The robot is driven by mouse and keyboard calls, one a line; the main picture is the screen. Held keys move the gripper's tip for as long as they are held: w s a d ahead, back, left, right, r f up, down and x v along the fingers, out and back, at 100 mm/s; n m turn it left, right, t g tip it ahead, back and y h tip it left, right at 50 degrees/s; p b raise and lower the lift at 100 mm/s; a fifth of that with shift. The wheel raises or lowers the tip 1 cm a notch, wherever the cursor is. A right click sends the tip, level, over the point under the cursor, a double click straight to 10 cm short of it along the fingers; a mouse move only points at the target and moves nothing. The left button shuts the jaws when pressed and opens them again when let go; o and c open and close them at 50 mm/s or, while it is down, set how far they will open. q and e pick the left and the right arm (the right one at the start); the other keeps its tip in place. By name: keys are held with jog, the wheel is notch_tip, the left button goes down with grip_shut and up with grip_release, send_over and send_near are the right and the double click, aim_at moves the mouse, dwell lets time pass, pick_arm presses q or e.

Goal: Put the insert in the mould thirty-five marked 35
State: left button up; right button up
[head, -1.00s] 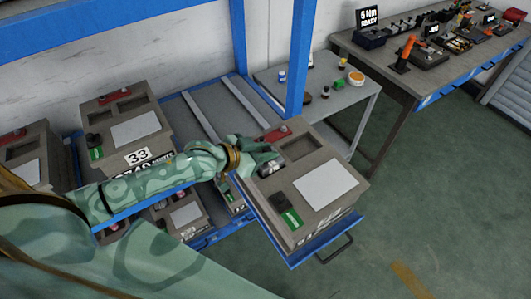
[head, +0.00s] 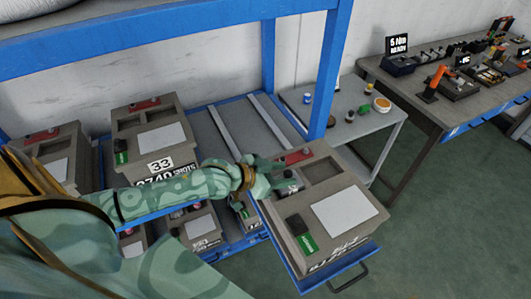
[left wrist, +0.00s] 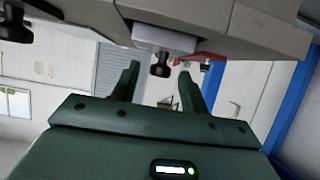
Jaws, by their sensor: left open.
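A grey mould (head: 300,215) sits on the pulled-out blue drawer at the centre right. Its front label is steep and I cannot read a number on it. A small grey insert (head: 289,187) with a dark knob appears seated in a pocket of this mould's top. In the left wrist view the pale insert (left wrist: 165,40) hangs at the mould's edge, its black knob between and beyond my fingertips. My left gripper (head: 277,177) is open beside the insert, with a visible gap to the knob. My right gripper is out of view.
A mould marked 33 (head: 150,125) stands on the rack shelf to the left, with other moulds around it. A blue rack post (head: 330,75) rises behind the drawer. A small grey table (head: 365,128) and a workbench (head: 400,80) stand behind right. The green floor at right is clear.

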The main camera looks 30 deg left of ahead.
pick_arm(q)
jog(key=p+v, duration=0.2)
jog(key=v, duration=0.8)
jog(key=s+a+f+n+g+y, duration=0.1)
jog(key=s+a+f+y, duration=0.15)
jog(key=f, duration=0.55)
jog(key=s+a+f+n+y, duration=0.1)
jog(key=s+a+f, duration=0.1)
jog(key=a+f, duration=0.35)
jog(key=s+a+f+n+g+y, duration=0.1)
jog(key=s+a+f+y, duration=0.1)
jog(key=f, duration=0.7)
jog(key=s+d+f+g+y, duration=0.2)
jog(key=s+d+f+g, duration=0.15)
jog(key=s+f, duration=1)
jog(key=s+d+f+g, duration=0.2)
jog(key=s+d+f, duration=0.1)
jog(key=s, duration=0.3)
jog(key=s+d+f+g+h, duration=0.1)
jog(key=s+d+f+g, duration=0.1)
jog(key=s+d, duration=0.4)
jog(key=shift+s+f+m, duration=0.4)
jog(key=shift+s+f, duration=0.2)
jog(key=shift+f, duration=0.2)
